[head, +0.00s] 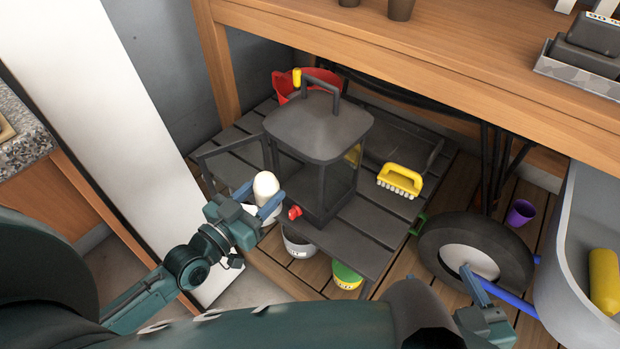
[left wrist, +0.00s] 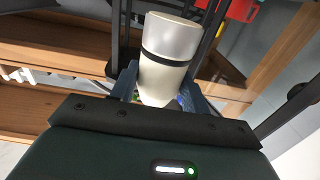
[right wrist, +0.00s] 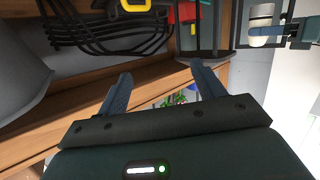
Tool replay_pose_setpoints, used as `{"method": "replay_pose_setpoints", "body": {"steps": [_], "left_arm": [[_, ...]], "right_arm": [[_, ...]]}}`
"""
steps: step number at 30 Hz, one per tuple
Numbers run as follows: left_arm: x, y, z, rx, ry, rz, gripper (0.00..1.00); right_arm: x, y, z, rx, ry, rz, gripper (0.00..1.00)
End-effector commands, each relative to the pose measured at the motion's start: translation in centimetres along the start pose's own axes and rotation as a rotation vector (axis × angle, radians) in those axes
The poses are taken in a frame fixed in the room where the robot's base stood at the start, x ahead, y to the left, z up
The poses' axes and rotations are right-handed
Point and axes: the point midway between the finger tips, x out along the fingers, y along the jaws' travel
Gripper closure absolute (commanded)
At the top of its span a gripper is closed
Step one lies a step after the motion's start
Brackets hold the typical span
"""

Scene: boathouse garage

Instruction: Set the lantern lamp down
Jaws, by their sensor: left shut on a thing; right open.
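The lantern lamp (head: 265,185) is a white, candle-like cylinder; a dark band around it shows in the left wrist view (left wrist: 168,42). My left gripper (head: 262,207) is shut on it and holds it upright at the open front left of the dark lantern (head: 318,130). The lantern stands on a slatted grey shelf, with its framed door (head: 232,160) swung open to the left. I cannot tell whether the lamp's base touches anything, as the gripper hides it. My right gripper (right wrist: 160,85) is open and empty, well to the right near the wheelbarrow wheel.
A yellow brush (head: 401,180) lies on the slatted shelf (head: 375,225) right of the lantern. A red container (head: 287,86) is behind it. A grey tin (head: 298,243) and a green-and-yellow tub (head: 346,276) stand below the front edge. A wooden bench (head: 440,60) overhangs the back.

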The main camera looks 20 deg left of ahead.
Motion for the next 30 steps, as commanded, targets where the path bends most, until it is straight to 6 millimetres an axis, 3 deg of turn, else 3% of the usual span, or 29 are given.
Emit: {"method": "replay_pose_setpoints", "body": {"steps": [1, 9, 17, 21, 30], "left_arm": [[1.6, 0.1, 0.0, -0.002, 0.009, -0.001, 0.80], [8.8, 0.7, 0.0, -0.003, 0.007, 0.000, 0.80], [14.3, 1.2, 0.1, -0.002, 0.003, 0.001, 0.80], [14.4, 1.1, 2.4, 0.002, -0.002, 0.001, 0.80], [14.3, 1.1, 4.7, 0.002, -0.002, 0.001, 0.80]], "right_arm": [[0.2, -0.1, 0.3, -0.007, 0.015, 0.000, 0.32], [0.6, -0.2, 0.0, -0.037, 0.107, 0.005, 0.32], [0.8, -0.5, -0.3, -0.067, 0.193, 0.004, 0.32], [0.9, -0.9, -0.2, -0.091, 0.269, -0.003, 0.32], [0.8, -1.6, -0.4, -0.122, 0.362, -0.018, 0.32]]}}
